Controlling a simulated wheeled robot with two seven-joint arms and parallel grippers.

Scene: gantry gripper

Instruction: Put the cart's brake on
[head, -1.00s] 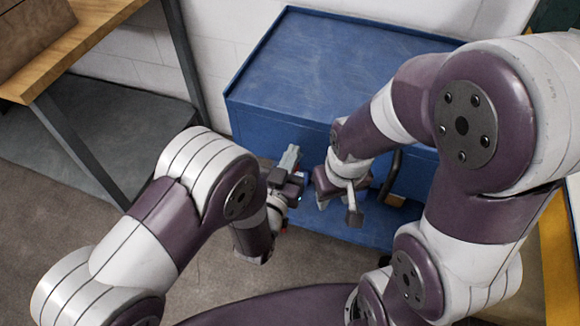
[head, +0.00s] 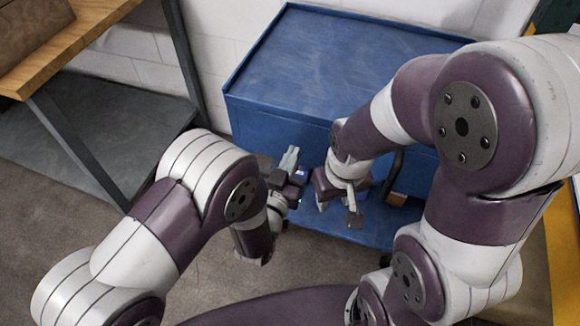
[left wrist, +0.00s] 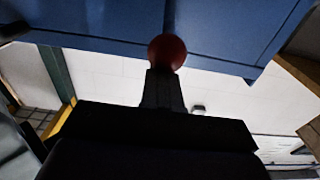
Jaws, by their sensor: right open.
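The blue cart (head: 340,65) stands against the wall, its flat top bare. A red ball-shaped knob (left wrist: 167,52) shows in the left wrist view against the cart's blue side, just past the tip of my left gripper (left wrist: 160,85). I cannot tell whether they touch. In the head view my left gripper (head: 289,158) is at the cart's near side, its fingers seen nearly edge-on, so their opening is unclear. My right gripper (head: 338,206) is open and empty, right of the left one, above the cart's lower shelf (head: 340,232). The knob's mounting is hidden.
A wooden-topped table (head: 90,30) with dark metal legs stands at the left. A small orange-brown block (head: 396,198) lies on the cart's lower shelf. My arms cover much of the cart's front and right. Bare floor (head: 50,215) is free at the left.

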